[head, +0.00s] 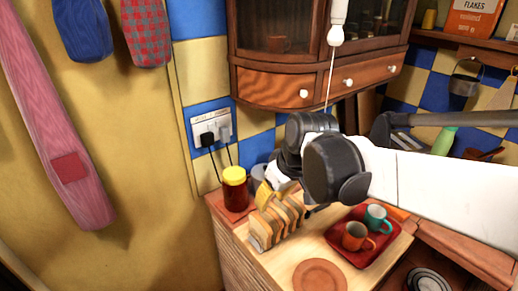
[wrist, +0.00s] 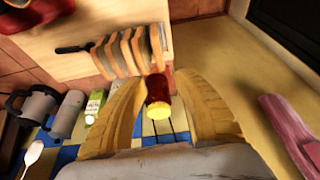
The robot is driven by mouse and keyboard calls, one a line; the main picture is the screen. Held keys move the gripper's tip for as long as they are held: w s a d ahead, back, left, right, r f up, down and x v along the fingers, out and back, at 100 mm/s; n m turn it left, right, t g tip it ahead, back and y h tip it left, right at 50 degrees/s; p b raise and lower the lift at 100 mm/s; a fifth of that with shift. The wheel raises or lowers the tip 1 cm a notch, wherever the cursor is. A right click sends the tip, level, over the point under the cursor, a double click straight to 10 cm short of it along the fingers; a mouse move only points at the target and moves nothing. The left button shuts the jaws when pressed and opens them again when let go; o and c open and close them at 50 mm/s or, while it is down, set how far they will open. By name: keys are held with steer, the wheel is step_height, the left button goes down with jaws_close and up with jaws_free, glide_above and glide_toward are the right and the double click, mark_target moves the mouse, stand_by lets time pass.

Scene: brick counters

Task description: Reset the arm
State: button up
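My gripper (wrist: 163,78) shows in the wrist view as two tan-yellow fingers, spread apart with a gap between them. A dark red jar with a yellow lid (wrist: 158,97) appears in that gap, with no clear contact on either finger. In the head view the jar (head: 235,190) stands upright on the counter's left corner. My arm reaches in from the right, bent, with the gripper low over the counter's back edge. The fingers are mostly hidden there behind the arm and toast rack; a yellow part (head: 267,195) shows just right of the jar.
A rack of toast slices (head: 276,222) stands close to the gripper on the wooden counter (head: 290,262). A red tray (head: 345,249) holds a teal mug (head: 377,217) and an orange mug (head: 357,237). A wall cabinet (head: 310,80) hangs above my arm. Plugged sockets (head: 211,127) are behind the jar.

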steer(key=s+d+m+t+h, duration=0.2)
steer(key=s+d+m, duration=0.4)
steer(key=s+d, duration=0.6)
steer(key=shift+s+d+m+t, duration=0.4)
steer(key=shift+s+t, duration=0.4)
steer(key=shift+s, duration=0.25)
stand_by(0.3)
